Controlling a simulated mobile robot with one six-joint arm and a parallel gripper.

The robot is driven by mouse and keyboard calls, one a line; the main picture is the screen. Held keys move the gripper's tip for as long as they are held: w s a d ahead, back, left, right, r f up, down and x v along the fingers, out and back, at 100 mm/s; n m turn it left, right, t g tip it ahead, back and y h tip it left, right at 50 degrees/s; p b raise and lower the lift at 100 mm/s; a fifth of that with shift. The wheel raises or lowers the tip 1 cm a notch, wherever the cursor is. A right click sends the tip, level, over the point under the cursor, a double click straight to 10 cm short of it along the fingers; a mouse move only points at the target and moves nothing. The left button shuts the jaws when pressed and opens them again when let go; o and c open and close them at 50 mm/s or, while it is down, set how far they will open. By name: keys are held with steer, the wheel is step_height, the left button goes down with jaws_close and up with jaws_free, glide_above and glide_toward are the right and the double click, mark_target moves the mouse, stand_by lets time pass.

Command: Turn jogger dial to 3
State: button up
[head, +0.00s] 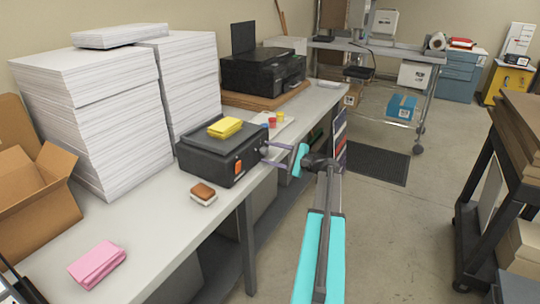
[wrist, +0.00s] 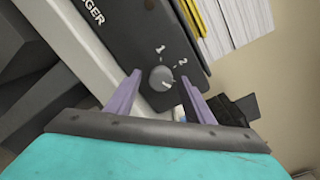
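The jogger (head: 215,157) is a black box on the long table, with an orange switch on its front. In the wrist view its black panel (wrist: 125,30) carries the letters "GGER" and a round grey dial (wrist: 160,79). The numerals 1 and 2 are printed beside the dial. A small light mark shows on the dial's lower right, but I cannot tell whether it is a pointer or a numeral. My gripper (wrist: 159,98) is open, its two purple fingers on either side of the dial with gaps showing. In the head view my gripper (head: 276,154) reaches the jogger's right end.
A yellow cloth (head: 225,128) lies on the jogger. Tall paper stacks (head: 95,110), an open carton (head: 35,205), a brown-and-white block (head: 203,194) and a pink cloth (head: 97,264) share the table (head: 165,240). A black printer (head: 262,75) stands behind.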

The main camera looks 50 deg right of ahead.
steer(key=shift+s, duration=0.1)
steer(key=b+v, duration=0.2)
steer(key=v, duration=1.1)
steer(key=shift+s+b, duration=0.35)
steer(key=shift+b, duration=0.05)
steer(key=shift+d, duration=0.1)
